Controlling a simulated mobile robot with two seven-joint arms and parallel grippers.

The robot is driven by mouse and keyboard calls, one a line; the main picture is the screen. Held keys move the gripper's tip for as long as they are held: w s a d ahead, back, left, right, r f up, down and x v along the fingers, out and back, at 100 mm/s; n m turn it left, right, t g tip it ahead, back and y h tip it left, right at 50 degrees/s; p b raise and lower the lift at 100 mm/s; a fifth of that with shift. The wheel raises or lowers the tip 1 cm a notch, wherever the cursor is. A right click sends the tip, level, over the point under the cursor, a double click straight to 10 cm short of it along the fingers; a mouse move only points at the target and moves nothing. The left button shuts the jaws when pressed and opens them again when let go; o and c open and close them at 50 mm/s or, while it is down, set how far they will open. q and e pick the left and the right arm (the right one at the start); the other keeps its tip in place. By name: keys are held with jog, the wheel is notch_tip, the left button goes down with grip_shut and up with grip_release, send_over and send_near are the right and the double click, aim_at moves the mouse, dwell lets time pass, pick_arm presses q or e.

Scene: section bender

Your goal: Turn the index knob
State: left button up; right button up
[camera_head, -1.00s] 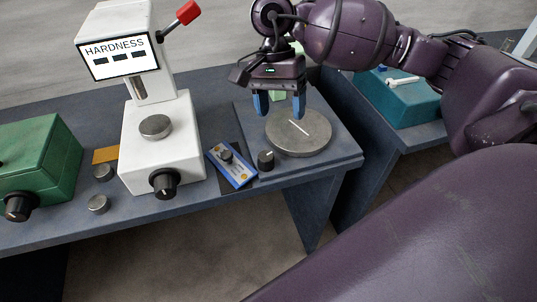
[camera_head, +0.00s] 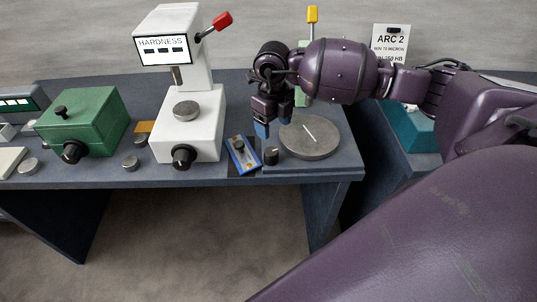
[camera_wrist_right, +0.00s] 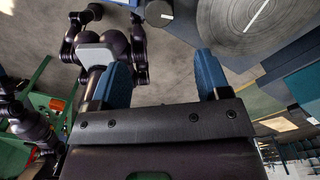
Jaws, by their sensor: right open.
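A small dark knob (camera_head: 271,155) stands at the front left of the round grey disc (camera_head: 309,139), which carries a white line. I take this knob for the index knob. In the right wrist view the knob (camera_wrist_right: 158,13) has a pale mark and lies beyond the fingertips, near the top edge; part of the disc (camera_wrist_right: 245,18) shows to its right. My right gripper (camera_head: 262,130) has blue fingers pointing down, above and slightly behind the knob, apart from it. The right wrist view shows its fingers (camera_wrist_right: 162,72) spread with nothing between them. My left gripper is not seen.
Left of the knob lie a blue gauge plate (camera_head: 243,156) and the white hardness tester (camera_head: 190,135) with its own black knob (camera_head: 184,157). A green box (camera_head: 85,125) stands further left. The bench front edge runs just before the knob.

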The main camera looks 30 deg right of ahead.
aim_at(271, 151)
jog(key=f+m, duration=0.1)
jog(key=f, duration=0.2)
jog(key=f+m, duration=0.2)
jog(key=f, duration=0.2)
jog(key=f+m, duration=0.1)
jog(key=f, duration=0.3)
jog(key=shift+w, duration=0.4)
jog(key=shift+r, duration=0.1)
jog(key=c, duration=0.9)
